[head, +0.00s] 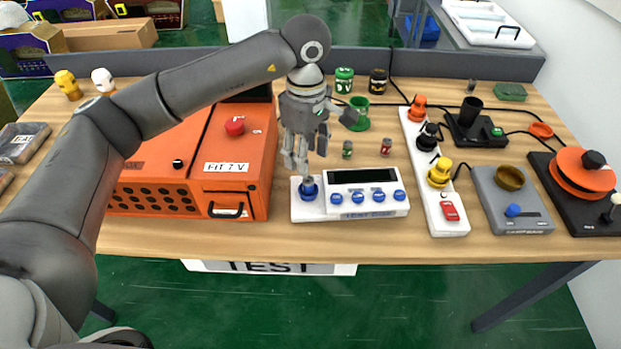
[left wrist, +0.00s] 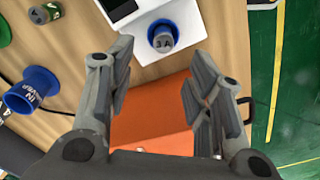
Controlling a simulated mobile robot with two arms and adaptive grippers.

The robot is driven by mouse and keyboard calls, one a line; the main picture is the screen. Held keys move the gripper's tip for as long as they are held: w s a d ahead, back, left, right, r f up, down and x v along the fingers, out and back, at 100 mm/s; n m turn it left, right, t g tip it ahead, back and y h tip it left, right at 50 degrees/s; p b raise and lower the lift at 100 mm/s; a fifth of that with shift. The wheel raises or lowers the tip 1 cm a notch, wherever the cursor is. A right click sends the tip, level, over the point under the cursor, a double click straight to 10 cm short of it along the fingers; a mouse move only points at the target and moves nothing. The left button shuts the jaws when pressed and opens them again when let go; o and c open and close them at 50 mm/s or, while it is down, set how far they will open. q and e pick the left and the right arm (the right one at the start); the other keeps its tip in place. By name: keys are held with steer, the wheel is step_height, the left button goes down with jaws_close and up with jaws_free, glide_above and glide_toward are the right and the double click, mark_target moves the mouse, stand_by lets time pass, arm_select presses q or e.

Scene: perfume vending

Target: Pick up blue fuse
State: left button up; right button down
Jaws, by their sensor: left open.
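A small grey-blue fuse marked 3 A (left wrist: 163,41) stands upright in the blue socket at the left end of the white tester (head: 366,205). In the head view the fuse (head: 308,184) shows just below my left fingers. My right gripper is out of view.
An orange box (head: 240,185) stands close on the left. A white strip with coloured plugs (head: 450,220) is right of the tester. A green cup (head: 359,113) stands behind; a blue cup (left wrist: 30,90) shows in the left wrist view. The table edge is near in front.

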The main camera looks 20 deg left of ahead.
mark_target(309, 179)
arm_select(q)
steer(key=shift+s+f, duration=0.2)
steer(key=shift+f, duration=1.1)
steer(key=f, duration=0.1)
steer(key=f+p, duration=0.1)
steer(key=f, duration=0.1)
steer(key=f+p, duration=0.1)
steer(key=shift+s+d+f, duration=0.1)
steer(key=shift+d+f, duration=0.1)
steer(key=shift+d, duration=0.05)
steer(key=shift+f, duration=0.4)
steer(key=shift+c, duration=1.4)
steer(key=c, duration=0.5)
jaws_close()
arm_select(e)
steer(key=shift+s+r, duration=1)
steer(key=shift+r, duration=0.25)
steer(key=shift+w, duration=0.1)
